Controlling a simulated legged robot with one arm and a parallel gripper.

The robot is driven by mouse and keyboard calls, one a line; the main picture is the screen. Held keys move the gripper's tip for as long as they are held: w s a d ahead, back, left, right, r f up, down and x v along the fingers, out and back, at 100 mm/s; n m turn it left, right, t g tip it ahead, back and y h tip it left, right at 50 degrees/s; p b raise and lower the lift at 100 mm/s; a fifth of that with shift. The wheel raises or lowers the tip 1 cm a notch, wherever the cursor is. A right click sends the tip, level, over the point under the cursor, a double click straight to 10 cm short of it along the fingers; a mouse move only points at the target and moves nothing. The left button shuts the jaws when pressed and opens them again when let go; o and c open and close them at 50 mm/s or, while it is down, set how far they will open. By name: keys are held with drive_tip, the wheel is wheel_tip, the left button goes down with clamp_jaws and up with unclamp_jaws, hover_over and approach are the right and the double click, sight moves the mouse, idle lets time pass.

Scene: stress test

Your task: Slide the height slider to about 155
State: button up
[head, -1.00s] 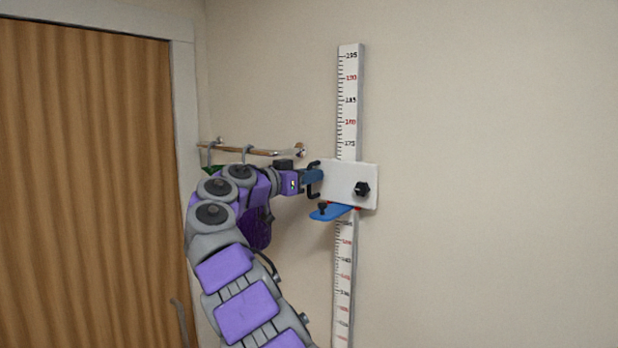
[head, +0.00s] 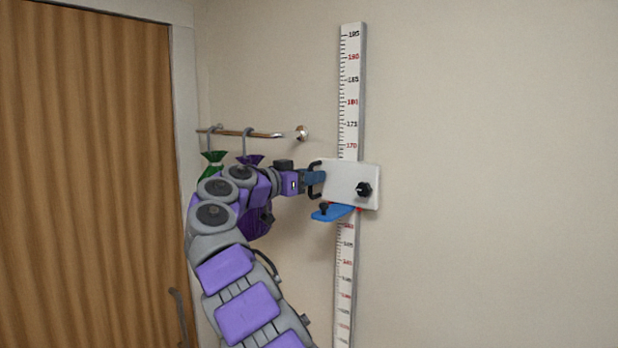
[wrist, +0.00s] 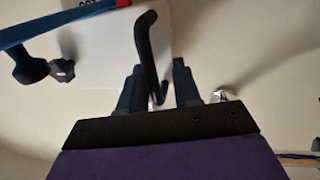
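The height slider is a white plate (head: 345,184) on a vertical ruler (head: 350,75) on the wall. It has a black handle (head: 313,190) on its left, a black knob (head: 364,189) and a blue paddle (head: 333,213) below. A red mark (head: 359,209) sits at its lower edge, around 155 judging by the visible numbers: 170 shows above the plate and about 150 below the paddle. My gripper (head: 316,178) is at the handle. In the wrist view, the handle (wrist: 149,45) passes between the two fingers (wrist: 158,82), with a gap on the right side.
A wall rail (head: 255,133) with hooks holds a green bag (head: 212,164) and a purple bag (head: 255,160), partly behind my arm. A wooden door (head: 85,180) stands at the left. The wall right of the ruler is clear.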

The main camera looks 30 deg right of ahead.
drive_tip(key=shift+s+r, duration=0.15)
drive_tip(key=shift+s, duration=0.05)
drive_tip(key=s+a, duration=0.2)
drive_tip(key=a, duration=1.5)
drive_tip(key=shift+a, duration=0.15)
